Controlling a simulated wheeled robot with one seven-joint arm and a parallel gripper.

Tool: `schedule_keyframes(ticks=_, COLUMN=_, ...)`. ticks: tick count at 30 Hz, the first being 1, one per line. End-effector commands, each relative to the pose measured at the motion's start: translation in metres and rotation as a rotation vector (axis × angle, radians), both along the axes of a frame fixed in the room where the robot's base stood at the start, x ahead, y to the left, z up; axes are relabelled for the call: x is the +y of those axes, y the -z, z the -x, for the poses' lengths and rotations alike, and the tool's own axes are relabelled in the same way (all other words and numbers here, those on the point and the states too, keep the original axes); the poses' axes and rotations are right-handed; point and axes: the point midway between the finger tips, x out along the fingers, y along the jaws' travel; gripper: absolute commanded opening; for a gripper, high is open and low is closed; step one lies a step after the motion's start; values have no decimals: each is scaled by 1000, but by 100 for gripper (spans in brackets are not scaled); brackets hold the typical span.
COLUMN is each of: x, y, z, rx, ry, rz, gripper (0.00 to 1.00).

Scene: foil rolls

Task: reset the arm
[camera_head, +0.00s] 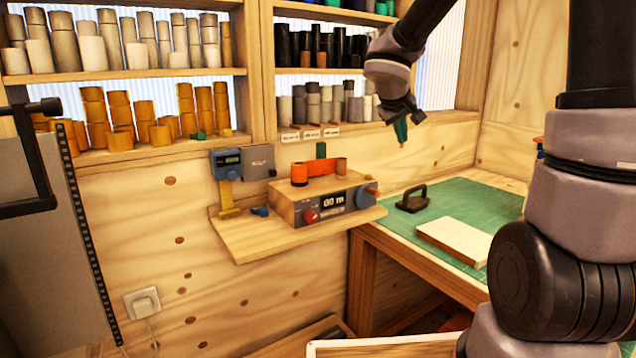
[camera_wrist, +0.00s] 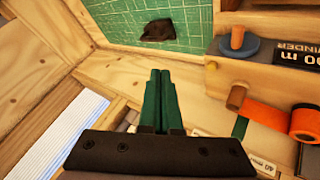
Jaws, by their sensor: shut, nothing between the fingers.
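My gripper (camera_head: 401,132) hangs from my arm at the upper right of the head view, in front of the shelves and above the green mat. Its green fingers are together and hold nothing. In the wrist view the closed fingers (camera_wrist: 159,90) point up the picture, with wood surfaces beyond them. The fingers appear to be in free air, apart from the objects in view.
A winder box (camera_head: 325,201) with a display and an orange roll (camera_head: 299,174) stands on a small wooden shelf. A black-handled tool (camera_head: 412,199) and a pale board (camera_head: 455,240) lie on the green mat (camera_head: 462,205). Shelves hold several rolls.

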Motion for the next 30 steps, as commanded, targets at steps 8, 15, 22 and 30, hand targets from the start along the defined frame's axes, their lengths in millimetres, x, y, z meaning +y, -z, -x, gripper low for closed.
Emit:
schedule_keyframes(ticks=8, x=-36, y=-46, z=129, rx=11, ry=270, rz=-265, gripper=0)
schedule_keyframes(ticks=15, x=-19, y=-62, z=211, rx=-10, ry=337, rz=-642, gripper=0)
schedule_keyframes(ticks=22, x=-1, y=-73, z=242, rx=-33, ry=314, rz=-855, gripper=0)
schedule_keyframes(ticks=30, x=2, y=-75, z=244, rx=-33, ry=310, rz=-877, gripper=0)
